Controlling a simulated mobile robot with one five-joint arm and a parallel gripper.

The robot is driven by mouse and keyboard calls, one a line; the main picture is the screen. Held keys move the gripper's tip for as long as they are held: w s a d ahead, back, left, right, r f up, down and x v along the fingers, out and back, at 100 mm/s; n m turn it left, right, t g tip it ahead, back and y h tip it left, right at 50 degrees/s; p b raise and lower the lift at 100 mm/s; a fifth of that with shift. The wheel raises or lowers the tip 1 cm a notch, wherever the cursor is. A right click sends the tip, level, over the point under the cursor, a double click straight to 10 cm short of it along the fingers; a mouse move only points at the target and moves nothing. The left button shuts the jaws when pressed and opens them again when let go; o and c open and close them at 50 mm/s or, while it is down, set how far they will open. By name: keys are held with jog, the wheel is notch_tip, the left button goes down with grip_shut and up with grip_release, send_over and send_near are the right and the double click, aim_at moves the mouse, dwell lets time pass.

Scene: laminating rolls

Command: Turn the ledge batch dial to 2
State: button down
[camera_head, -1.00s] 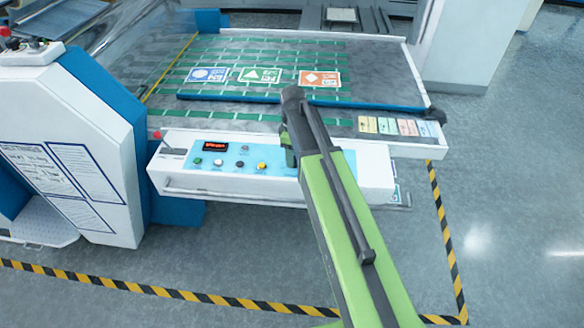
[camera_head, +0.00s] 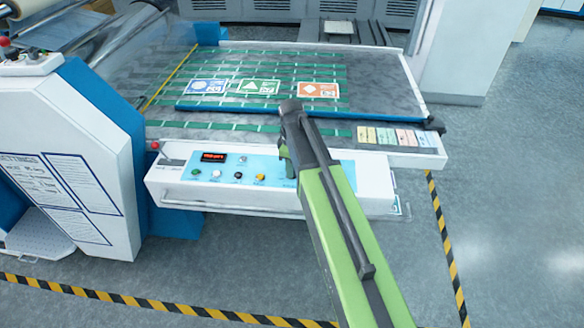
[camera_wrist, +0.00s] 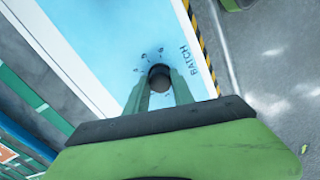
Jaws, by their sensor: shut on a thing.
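The batch dial (camera_wrist: 159,76) is a dark round knob on a light blue panel, with the word BATCH printed beside it in the wrist view. Small marks ring it, too small to read, so I cannot tell its setting. My gripper (camera_wrist: 160,86) has its two green fingers on either side of the dial and is shut on it. In the head view my gripper (camera_head: 287,160) reaches down to the right part of the ledge's control panel (camera_head: 346,177). The arm hides the dial there.
Left of my gripper on the white ledge (camera_head: 380,190) are a red display (camera_head: 213,157) and several buttons, including a yellow one (camera_head: 260,177). Above lies the bed with three printed cards and a row of coloured tabs (camera_head: 400,137). Striped floor tape borders the machine.

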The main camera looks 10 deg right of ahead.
jog(key=shift+m, duration=0.3)
jog(key=m, duration=0.3)
jog(key=shift+m, duration=0.3)
jog(key=m, duration=0.3)
jog(key=shift+m, duration=0.3)
jog(key=m, duration=0.4)
jog(key=shift+a+m, duration=0.1)
jog(key=shift+m, duration=1.9)
jog(key=c, duration=1.1)
grip_release()
